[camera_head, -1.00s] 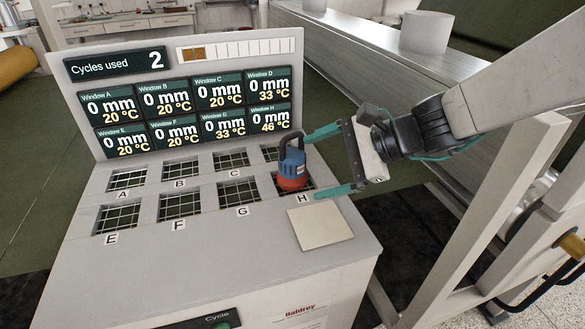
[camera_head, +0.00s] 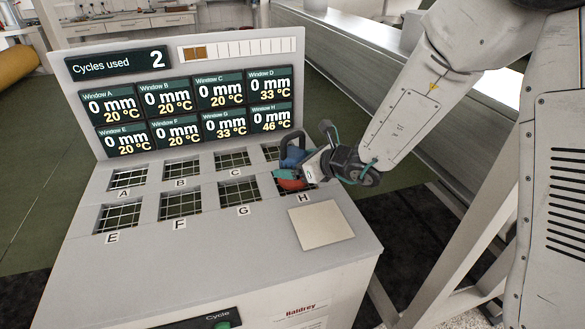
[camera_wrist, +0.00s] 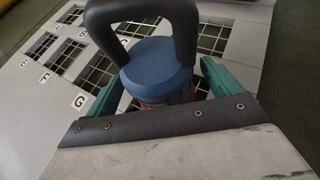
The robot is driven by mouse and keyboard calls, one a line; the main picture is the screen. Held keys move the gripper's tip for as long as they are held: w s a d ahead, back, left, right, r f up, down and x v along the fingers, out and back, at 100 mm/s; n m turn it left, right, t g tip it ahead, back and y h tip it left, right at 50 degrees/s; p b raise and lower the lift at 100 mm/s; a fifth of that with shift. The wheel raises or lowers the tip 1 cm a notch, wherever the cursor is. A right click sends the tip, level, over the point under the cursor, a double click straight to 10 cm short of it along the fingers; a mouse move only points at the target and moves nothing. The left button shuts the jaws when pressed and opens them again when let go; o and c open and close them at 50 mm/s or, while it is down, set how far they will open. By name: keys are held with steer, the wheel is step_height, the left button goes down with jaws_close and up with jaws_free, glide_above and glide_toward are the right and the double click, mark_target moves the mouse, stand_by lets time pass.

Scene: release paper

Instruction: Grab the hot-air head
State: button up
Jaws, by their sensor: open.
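The hot-air head (camera_head: 292,156) has a blue body, a red base and a black loop handle. It stands over window H on the grey panel. It also shows in the wrist view (camera_wrist: 158,68), upright in front of my palm, its handle rising past the top edge. My gripper (camera_head: 285,176) is open, coming in from the right and low around the head. In the wrist view my gripper (camera_wrist: 162,92) has one teal finger on each side of the head. I cannot tell whether either finger touches it. The head's lower part is partly hidden by my gripper.
The panel (camera_head: 150,245) has several gridded windows marked by letters. A pale square plate (camera_head: 321,225) lies in front of H. A display board (camera_head: 180,100) rises behind, reading 2 cycles used and 46 °C for H. A metal bench (camera_head: 400,95) runs behind at right.

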steer(key=shift+w+a+f, duration=0.3)
steer(key=shift+w+a, duration=0.1)
steer(key=c, duration=1.9)
steer(key=shift+r, duration=0.1)
jaws_close()
steer(key=shift+r, duration=0.15)
